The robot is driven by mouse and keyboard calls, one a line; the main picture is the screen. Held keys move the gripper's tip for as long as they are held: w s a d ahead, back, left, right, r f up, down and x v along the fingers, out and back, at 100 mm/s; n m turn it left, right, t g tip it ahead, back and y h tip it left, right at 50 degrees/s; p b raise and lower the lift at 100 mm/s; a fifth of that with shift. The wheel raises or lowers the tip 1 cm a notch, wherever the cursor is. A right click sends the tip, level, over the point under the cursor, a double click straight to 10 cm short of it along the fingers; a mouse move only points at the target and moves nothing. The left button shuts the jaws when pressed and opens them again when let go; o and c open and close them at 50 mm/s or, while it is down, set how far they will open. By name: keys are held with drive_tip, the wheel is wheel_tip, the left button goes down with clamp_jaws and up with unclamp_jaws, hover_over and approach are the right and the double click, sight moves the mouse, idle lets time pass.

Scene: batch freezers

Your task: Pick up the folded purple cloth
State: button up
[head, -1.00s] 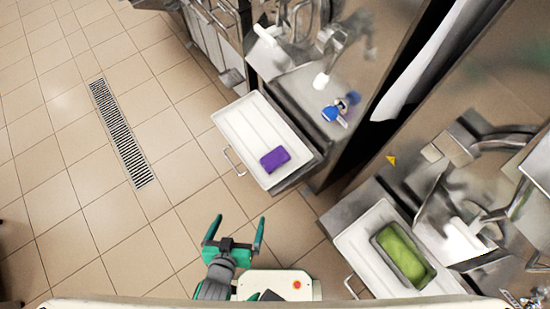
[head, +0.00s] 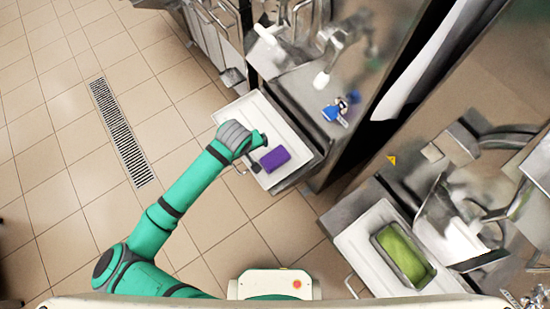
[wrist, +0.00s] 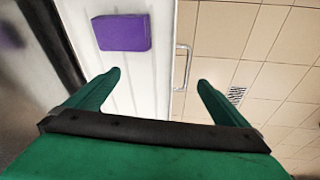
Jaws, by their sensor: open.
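The folded purple cloth (head: 274,159) lies on the near end of a white tray (head: 250,112) in the head view. In the wrist view the cloth (wrist: 122,33) lies beyond and left of the fingertips, on the white tray surface. My gripper (head: 254,165) is over the tray's near left edge, just left of the cloth. In the wrist view my gripper (wrist: 158,82) is open, its two green fingers spread with nothing between them. The fingers do not appear to touch the cloth.
A metal handle (wrist: 182,66) sticks out from the tray's side. A steel machine with a blue-and-white item (head: 336,112) stands right of the tray. Another white tray (head: 358,238) holds a metal pan of green stuff (head: 403,254). Tiled floor with a drain grate (head: 120,130) is clear at left.

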drive_tip(key=d+r+n+g, duration=0.2)
drive_tip(key=d+r+g, duration=0.1)
drive_tip(key=d, duration=0.7)
hover_over(276, 159)
drive_tip(key=f, duration=0.5)
drive_tip(key=shift+s, duration=0.3)
drive_tip(key=shift+w+f, duration=0.15)
drive_tip(key=shift+f, duration=1.2)
drive_tip(key=shift+w+f, duration=0.1)
drive_tip(key=shift+f, duration=1.25)
drive_tip(key=c, duration=0.9)
